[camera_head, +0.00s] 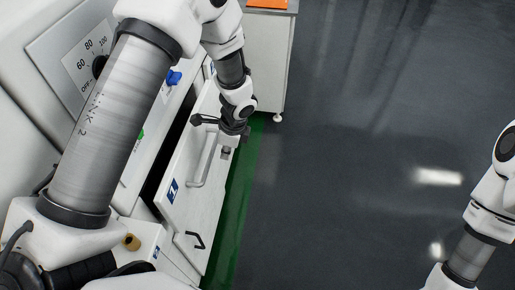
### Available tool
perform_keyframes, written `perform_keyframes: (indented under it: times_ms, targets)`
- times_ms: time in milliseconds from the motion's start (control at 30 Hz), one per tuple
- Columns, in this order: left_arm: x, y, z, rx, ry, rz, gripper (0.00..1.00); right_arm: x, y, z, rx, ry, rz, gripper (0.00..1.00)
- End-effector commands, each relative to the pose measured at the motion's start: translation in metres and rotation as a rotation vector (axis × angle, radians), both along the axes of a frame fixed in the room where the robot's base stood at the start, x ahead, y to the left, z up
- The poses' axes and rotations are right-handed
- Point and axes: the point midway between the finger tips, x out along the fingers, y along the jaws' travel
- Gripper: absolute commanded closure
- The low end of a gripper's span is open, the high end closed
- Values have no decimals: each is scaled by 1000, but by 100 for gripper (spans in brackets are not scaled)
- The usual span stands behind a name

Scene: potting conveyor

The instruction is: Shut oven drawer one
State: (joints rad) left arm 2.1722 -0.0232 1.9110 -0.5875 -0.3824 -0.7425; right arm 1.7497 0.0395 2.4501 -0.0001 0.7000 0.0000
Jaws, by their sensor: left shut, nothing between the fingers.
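A white oven drawer (188,203) with a silver bar handle (203,163) and a blue label stands out from the machine. A dark gap shows behind its front. My left gripper (242,138) is shut and empty. It is at the far end of the drawer front, just beyond the handle. I cannot tell whether it touches the drawer. My right gripper is out of view; only my right arm shows at the right edge.
The oven's control panel has a temperature dial (98,66) and a blue knob (174,77). A dark handle (196,240) is on a nearer front. A white cabinet (273,60) with an orange item (267,3) stands beyond. The grey floor to the right is clear.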

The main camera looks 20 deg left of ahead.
Motion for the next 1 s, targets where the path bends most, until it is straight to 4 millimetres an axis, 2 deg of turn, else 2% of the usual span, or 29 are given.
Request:
perform_keyframes:
  times_ms: [33, 100, 300, 500, 600, 667, 700, 833, 933, 967, 1000]
  targets:
    - [-1, -3, 10, 2, 2, 1, 100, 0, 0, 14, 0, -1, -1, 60]
    - [2, -8, 28, 2, -7, 1, 100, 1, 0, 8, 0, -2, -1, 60]
    - [4, -19, 77, 0, -5, 2, 100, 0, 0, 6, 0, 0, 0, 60]
    - [3, -23, 99, 4, 7, 16, 100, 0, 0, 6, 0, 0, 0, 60]
    - [-4, -16, 108, 49, 62, 45, 100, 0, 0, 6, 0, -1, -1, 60]
    - [9, -7, 125, 111, 79, 57, 100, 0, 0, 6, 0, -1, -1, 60]
    - [25, -1, 134, 172, 86, 61, 100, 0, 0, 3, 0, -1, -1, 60]
    - [79, 13, 141, 406, 107, 73, 100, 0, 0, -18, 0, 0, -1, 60]
    - [113, 8, 126, 549, 104, 64, 100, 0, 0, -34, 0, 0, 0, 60]
    - [122, 4, 116, 576, 102, 52, 100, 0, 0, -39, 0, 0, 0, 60]
    - [130, -2, 98, 590, 99, 30, 100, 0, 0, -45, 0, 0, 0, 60]
